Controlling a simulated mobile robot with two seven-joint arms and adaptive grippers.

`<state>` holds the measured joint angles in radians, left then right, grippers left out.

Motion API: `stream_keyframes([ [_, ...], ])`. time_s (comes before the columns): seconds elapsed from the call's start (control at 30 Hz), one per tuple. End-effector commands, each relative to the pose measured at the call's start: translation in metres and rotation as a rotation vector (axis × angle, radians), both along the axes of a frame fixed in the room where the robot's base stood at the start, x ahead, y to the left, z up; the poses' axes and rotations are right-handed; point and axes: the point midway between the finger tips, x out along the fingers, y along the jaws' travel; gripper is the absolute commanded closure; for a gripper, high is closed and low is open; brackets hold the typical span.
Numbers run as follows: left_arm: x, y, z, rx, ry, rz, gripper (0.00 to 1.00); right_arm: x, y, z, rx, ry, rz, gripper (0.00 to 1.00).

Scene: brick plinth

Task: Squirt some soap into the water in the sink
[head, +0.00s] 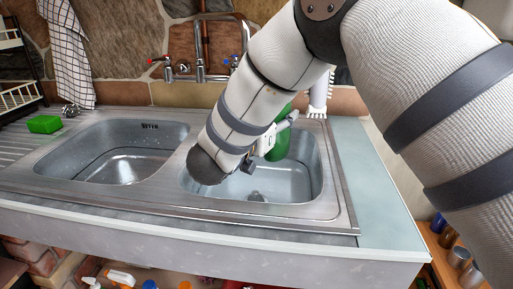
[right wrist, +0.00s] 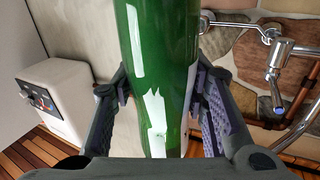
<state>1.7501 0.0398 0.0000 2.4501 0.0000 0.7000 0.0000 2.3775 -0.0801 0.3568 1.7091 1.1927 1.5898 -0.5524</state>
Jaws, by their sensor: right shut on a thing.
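A green soap bottle (head: 280,143) is in my right gripper (head: 267,142), over the right basin of the steel sink (head: 340,212). In the right wrist view the bottle (right wrist: 163,50) stands between the two fingers of the gripper (right wrist: 157,92), which is shut on it. My left gripper is not in view.
A tap (head: 200,65) with two handles stands behind the sink. A green sponge (head: 45,124) lies on the left drainboard. A white brush (head: 318,100) stands at the back right. The right worktop (head: 375,190) is clear.

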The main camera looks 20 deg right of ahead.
Motion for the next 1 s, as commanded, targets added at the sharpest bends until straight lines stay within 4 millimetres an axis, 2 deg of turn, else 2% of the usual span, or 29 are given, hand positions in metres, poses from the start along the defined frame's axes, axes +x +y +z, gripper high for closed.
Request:
stream_keyframes([
  [0.13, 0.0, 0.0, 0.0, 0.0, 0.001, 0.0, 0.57, 0.0, 0.0, 0.0, -0.002, -0.003, 0.0, 1.0],
  [0.6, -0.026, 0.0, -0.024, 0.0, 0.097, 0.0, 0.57, 0.001, 0.0, -0.067, -0.003, 0.009, -0.001, 1.0],
  [0.7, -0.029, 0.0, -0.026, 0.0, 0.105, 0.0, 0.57, 0.001, 0.0, -0.071, -0.002, 0.005, 0.0, 1.0],
  [1.0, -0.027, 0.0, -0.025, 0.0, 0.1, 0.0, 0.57, 0.0, 0.0, -0.067, -0.001, -0.007, -0.002, 1.0],
])
